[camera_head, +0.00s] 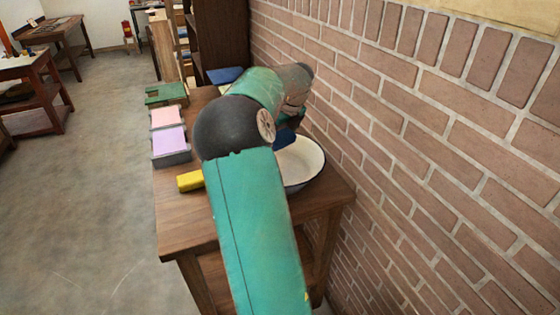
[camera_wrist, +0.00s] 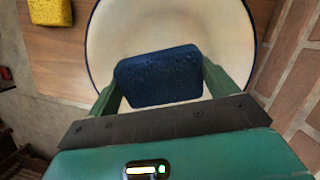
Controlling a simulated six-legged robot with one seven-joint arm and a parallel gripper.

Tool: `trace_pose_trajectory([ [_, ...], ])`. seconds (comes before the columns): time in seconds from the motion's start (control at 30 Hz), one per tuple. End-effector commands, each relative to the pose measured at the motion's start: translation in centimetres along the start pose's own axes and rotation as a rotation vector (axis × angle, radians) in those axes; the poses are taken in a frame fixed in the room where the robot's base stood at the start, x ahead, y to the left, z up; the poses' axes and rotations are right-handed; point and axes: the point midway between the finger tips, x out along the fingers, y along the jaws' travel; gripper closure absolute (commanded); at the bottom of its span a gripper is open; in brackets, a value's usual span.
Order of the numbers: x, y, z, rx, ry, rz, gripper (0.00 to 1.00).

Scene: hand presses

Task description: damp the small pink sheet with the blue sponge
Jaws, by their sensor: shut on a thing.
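My gripper (camera_wrist: 160,82) is shut on the blue sponge (camera_wrist: 158,76), with one green finger on each side of it. The sponge is over the white basin (camera_wrist: 110,35); I cannot tell if it touches the bottom. In the head view the sponge (camera_head: 285,138) shows partly behind my arm, at the left of the blue-rimmed basin (camera_head: 305,162). The small pink sheet (camera_head: 164,118) lies flat at the left edge of the table, away from my gripper. A lilac sheet (camera_head: 170,140) lies just nearer than it.
A yellow block (camera_head: 190,181) lies on the wooden table (camera_head: 182,220), left of my arm. A green press-like object (camera_head: 165,94) and a blue flat thing (camera_head: 225,75) are farther back. The brick wall (camera_head: 430,150) closes off the right side.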

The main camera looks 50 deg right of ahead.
Motion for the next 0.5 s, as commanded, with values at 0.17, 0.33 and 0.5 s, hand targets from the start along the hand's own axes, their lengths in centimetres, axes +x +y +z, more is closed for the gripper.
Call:
trace_pose_trajectory([
  [0.17, 0.0, 0.0, 0.0, 0.000, 0.000, 0.000, 0.33],
  [0.33, -0.1, 0.0, 0.0, 0.000, 0.000, 0.000, 0.33],
  [0.5, -1.0, 0.0, 0.3, -0.001, -0.001, -0.001, 0.33],
])
